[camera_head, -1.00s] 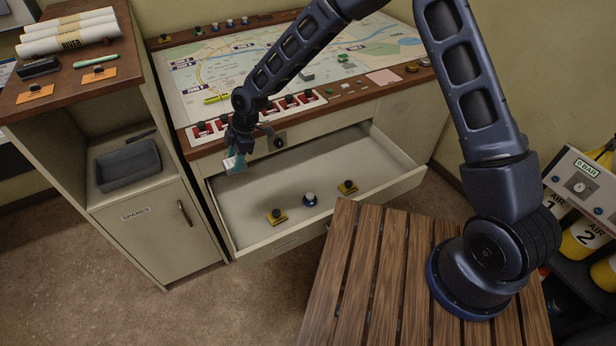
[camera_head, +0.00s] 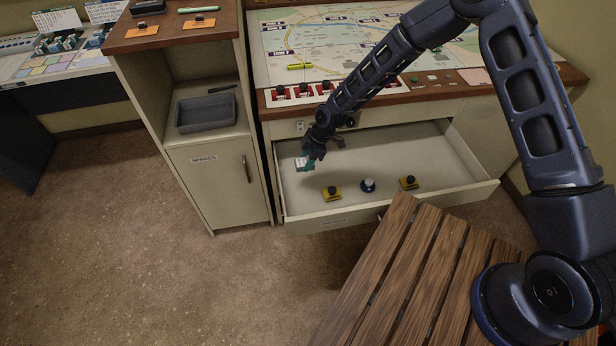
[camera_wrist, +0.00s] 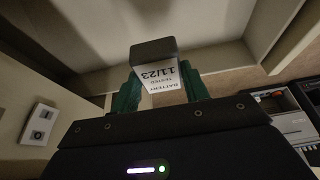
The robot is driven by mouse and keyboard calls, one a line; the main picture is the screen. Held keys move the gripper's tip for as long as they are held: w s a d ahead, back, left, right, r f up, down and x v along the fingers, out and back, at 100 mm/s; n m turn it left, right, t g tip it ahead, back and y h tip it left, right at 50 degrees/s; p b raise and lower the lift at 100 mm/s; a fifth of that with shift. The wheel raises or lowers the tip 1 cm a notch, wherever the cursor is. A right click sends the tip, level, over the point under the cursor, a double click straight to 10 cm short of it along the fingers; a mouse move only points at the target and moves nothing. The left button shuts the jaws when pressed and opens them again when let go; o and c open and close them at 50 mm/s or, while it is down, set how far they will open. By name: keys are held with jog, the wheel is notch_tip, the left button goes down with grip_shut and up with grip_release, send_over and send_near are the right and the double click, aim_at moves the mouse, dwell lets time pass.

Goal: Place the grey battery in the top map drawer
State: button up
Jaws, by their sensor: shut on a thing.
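The grey battery (camera_wrist: 154,50) with a white label reading "BATTERY 11/23 TESTED" is held between the teal fingers of my gripper (camera_wrist: 158,88) in the wrist view. In the head view my gripper (camera_head: 308,160) is at the left end of the open top map drawer (camera_head: 440,160), and the battery's pale label (camera_head: 301,162) shows beside it. The battery looks to be over or inside the drawer's left part; I cannot tell whether it touches the floor of the drawer. The drawer is pulled out below the map table.
Two yellow-based pieces (camera_head: 332,193) and (camera_head: 408,182) and a blue-based piece (camera_head: 367,185) with dark or pale knobs stand along the drawer's front. The spares cabinet (camera_head: 215,185) with a grey tray (camera_head: 206,113) is to the left. A slatted wooden surface (camera_head: 400,270) is in front.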

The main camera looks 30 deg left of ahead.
notch_tip(320, 180, down, 10)
jog(key=shift+f, duration=0.2)
dwell(0.3)
jog(key=shift+f, duration=0.1)
jog(key=o, duration=1.1)
jog(key=v, duration=1.2)
